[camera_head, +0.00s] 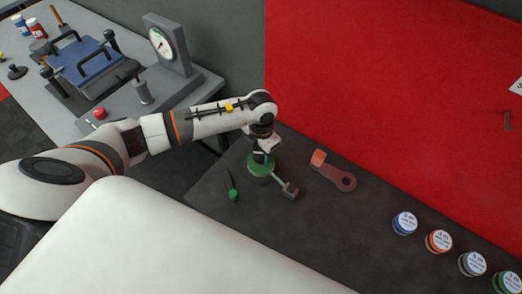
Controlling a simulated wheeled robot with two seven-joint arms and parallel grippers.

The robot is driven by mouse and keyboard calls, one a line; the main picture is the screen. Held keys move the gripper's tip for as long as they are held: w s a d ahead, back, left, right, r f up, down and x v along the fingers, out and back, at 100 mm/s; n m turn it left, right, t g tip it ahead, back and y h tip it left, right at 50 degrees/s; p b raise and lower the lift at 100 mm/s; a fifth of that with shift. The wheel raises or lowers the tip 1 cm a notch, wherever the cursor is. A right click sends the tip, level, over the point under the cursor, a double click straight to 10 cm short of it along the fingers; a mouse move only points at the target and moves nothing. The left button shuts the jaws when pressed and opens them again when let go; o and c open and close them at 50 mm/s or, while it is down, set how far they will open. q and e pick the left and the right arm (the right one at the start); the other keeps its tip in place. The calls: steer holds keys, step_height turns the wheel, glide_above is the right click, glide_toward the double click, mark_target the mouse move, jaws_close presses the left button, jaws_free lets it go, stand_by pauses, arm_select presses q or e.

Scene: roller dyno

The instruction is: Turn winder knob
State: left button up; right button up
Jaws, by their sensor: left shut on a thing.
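A green round winder (257,172) stands on the dark bench top, with a lever-like arm ending in a dark block (290,191) at its lower right. My left gripper (265,154) comes down from above and is shut at the top of the winder. The knob itself is mostly hidden by the gripper, so its shape does not show. My right gripper is not in the view.
A green-handled tool (233,192) lies left of the winder. A red panel (390,80) rises behind.

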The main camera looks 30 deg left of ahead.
arm_select(q)
steer(key=m+b, duration=0.3)
steer(key=b, duration=0.1)
steer(key=shift+f+m, duration=0.1)
steer(key=shift+m, duration=0.3)
steer(key=shift+m+b, duration=0.6)
steer(key=shift+m, duration=0.4)
steer(key=shift+r, duration=0.2)
steer(key=o, duration=1)
steer(key=shift+c, duration=0.2)
